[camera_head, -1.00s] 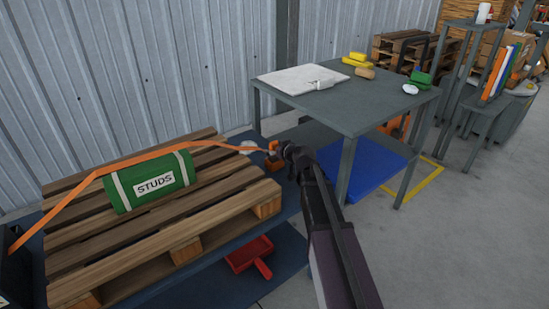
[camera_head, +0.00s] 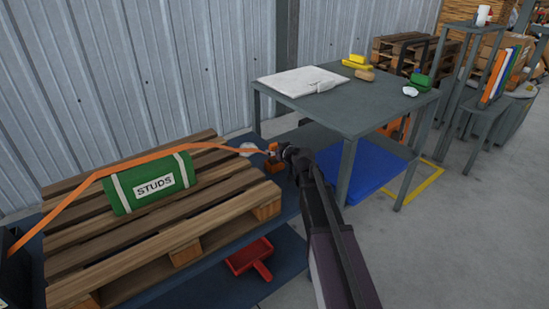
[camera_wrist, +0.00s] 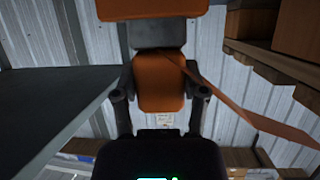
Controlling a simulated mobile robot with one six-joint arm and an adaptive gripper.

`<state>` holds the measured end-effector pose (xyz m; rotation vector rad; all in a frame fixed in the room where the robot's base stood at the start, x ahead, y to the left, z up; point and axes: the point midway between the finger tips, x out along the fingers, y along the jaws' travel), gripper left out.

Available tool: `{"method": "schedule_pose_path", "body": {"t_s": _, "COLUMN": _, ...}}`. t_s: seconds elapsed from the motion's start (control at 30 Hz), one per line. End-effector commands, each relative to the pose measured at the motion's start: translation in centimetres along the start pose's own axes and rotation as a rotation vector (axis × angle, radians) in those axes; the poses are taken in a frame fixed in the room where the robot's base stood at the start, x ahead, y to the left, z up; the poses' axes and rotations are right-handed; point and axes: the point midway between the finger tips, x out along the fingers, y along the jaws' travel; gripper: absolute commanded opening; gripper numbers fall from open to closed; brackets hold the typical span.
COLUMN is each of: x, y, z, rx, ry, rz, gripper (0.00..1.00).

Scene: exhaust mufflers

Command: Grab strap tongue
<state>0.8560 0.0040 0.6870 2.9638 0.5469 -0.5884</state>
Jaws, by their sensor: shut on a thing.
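The orange strap (camera_head: 85,185) runs from the left edge, over the green roll marked STUDS (camera_head: 150,184), to my gripper (camera_head: 283,151). The orange strap tongue (camera_wrist: 160,82) sits between my two fingers in the wrist view, and my gripper (camera_wrist: 160,92) is shut on it. The strap (camera_wrist: 250,112) leads off to the lower right there. A grey piece (camera_wrist: 158,34) and another orange piece (camera_wrist: 150,8) show just beyond the tongue. In the head view an orange block (camera_head: 274,167) is close below the gripper tip; whether they touch is unclear.
The wooden pallet (camera_head: 190,220) carries the green roll. A grey table (camera_head: 345,112) with a white sheet (camera_head: 300,80) stands right of the gripper, above a blue mat (camera_head: 370,172). A red dustpan (camera_head: 249,258) lies in front. Floor at the right is mostly clear.

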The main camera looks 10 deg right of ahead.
Motion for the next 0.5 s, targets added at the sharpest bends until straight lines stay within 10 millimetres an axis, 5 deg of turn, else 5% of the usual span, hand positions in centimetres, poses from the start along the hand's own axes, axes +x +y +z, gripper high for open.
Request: {"method": "schedule_pose_path", "body": {"t_s": 0.5, "x": -0.22, "y": -0.01, "z": -0.59, "rx": 0.000, "ry": 0.000, "rz": 0.000, "gripper": 0.06}}
